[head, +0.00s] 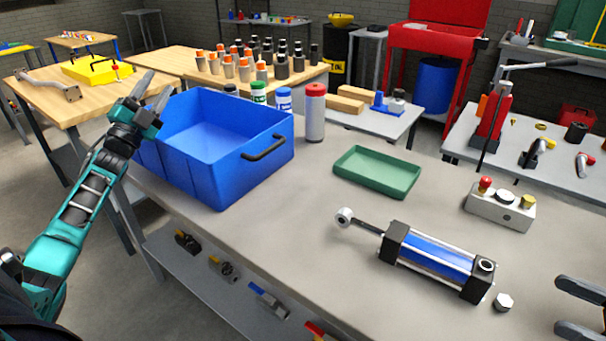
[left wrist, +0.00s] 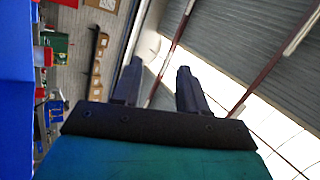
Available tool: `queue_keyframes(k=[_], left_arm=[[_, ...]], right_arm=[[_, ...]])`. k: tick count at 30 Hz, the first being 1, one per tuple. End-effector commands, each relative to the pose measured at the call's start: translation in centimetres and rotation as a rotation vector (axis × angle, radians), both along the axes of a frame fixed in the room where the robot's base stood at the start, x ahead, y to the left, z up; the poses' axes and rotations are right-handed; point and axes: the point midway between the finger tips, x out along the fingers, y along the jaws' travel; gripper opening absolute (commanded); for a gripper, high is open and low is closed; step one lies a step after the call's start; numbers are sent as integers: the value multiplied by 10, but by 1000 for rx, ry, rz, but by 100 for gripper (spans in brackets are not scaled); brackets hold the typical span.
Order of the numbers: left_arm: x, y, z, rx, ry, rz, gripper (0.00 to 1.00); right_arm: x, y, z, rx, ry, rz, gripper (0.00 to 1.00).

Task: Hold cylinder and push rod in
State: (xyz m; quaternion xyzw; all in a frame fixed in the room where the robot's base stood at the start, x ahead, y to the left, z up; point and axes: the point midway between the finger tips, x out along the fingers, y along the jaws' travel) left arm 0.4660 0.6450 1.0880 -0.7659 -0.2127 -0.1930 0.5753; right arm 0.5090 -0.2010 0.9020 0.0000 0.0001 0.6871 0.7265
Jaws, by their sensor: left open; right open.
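The cylinder (head: 434,258) lies on the grey table, with a blue barrel and black end blocks. Its rod (head: 367,227) sticks out to the left and ends in a pale round eye (head: 345,217). My left gripper (head: 155,92) is raised at the left, by the blue bin and far from the cylinder. It is open and empty; its two fingers also show in the left wrist view (left wrist: 158,85), pointing up toward the ceiling. My right gripper (head: 572,308) shows only its fingers at the right edge, open, to the right of the cylinder.
A blue bin (head: 225,165) stands at the table's left side. A green tray (head: 377,172) lies behind the cylinder, and a grey button box (head: 500,206) is at the right. A hex nut (head: 503,302) lies by the cylinder's right end. The table left of the rod is clear.

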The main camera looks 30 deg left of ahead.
Motion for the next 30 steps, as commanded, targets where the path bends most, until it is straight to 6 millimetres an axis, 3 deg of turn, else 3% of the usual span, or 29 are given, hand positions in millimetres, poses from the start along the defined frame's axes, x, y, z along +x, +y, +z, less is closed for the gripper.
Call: queue_keyframes(k=[3,9,14,18,21,24,30], left_arm=[[33,-63,17,156,1,-145,43],[67,-177,29,450,13,-399,43],[77,-272,26,731,30,-618,43],[71,-351,8,1034,65,-816,43],[62,-392,-13,1264,110,-936,43],[52,-419,-36,1499,169,-1032,43],[37,-434,-76,1955,338,-1123,43]], right_arm=[[0,0,0,0,0,0,87],[0,0,0,0,0,0,87],[0,0,0,0,0,0,87],[0,0,0,0,0,0,87],[0,0,0,0,0,0,87],[0,0,0,0,0,0,87],[0,0,0,0,0,0,87]])
